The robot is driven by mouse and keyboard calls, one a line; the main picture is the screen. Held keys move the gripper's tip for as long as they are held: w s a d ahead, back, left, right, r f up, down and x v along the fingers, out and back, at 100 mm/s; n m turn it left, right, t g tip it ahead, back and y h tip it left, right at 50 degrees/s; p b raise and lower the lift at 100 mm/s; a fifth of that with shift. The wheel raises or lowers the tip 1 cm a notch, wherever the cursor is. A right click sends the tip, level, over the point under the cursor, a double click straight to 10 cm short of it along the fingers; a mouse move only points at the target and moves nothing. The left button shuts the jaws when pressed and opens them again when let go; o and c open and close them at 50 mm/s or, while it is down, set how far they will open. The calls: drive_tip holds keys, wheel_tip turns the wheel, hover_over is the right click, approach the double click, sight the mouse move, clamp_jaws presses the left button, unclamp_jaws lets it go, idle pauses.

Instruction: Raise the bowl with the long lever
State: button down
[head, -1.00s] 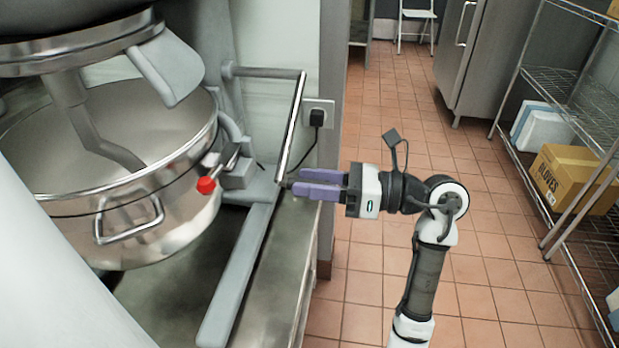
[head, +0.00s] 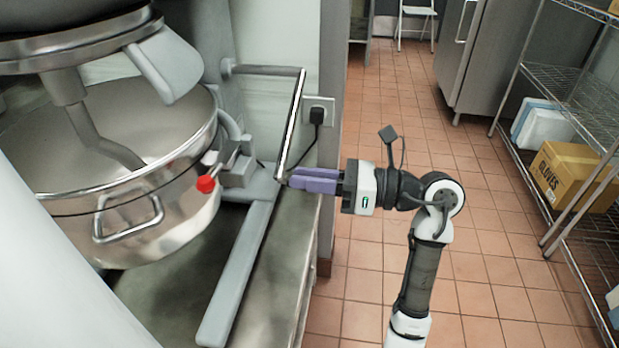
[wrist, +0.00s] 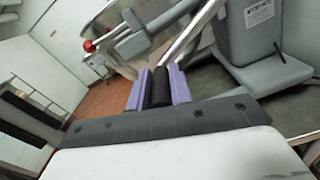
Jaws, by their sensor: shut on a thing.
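The steel mixer bowl (head: 125,190) sits at the left in the head view, with a side handle and the mixer's beater hanging into it. The long lever (head: 291,122) is a metal rod that runs from the mixer column out to the right, then bends down. My gripper (head: 290,180) has purple fingers and is shut on the lower end of the lever. In the wrist view, the purple fingers (wrist: 158,88) are closed around a black grip (wrist: 160,88) at the lever's end. The lever's very tip is partly hidden by the fingers.
A short lever with a red knob (head: 205,184) is beside the bowl. The mixer's grey foot (head: 240,270) stands on a steel counter (head: 285,285). A socket with a black plug (head: 317,115) is behind the lever. Tiled floor (head: 480,270) is open to the right, before wire shelves (head: 575,100).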

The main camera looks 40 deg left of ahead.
drive_tip(key=shift+s+f+b, duration=0.2)
drive_tip(key=shift+f+b, duration=0.3)
drive_tip(key=shift+b, duration=0.1)
drive_tip(key=w+a+f+n+b, duration=0.3)
drive_tip(key=w+f+n+b, duration=0.2)
drive_tip(key=f+b, duration=0.5)
drive_tip(key=shift+w+a+b, duration=0.3)
drive_tip(key=shift+w+b, duration=0.95)
drive_tip(key=shift+b, duration=2.05)
drive_tip(key=shift+w, duration=0.1)
drive_tip(key=c, duration=1.3)
unclamp_jaws()
drive_tip(key=shift+w+a+f, duration=0.1)
drive_tip(key=shift+f, duration=0.05)
drive_tip(key=shift+c, duration=0.2)
drive_tip(key=shift+o, duration=0.3)
drive_tip(key=shift+r, duration=0.2)
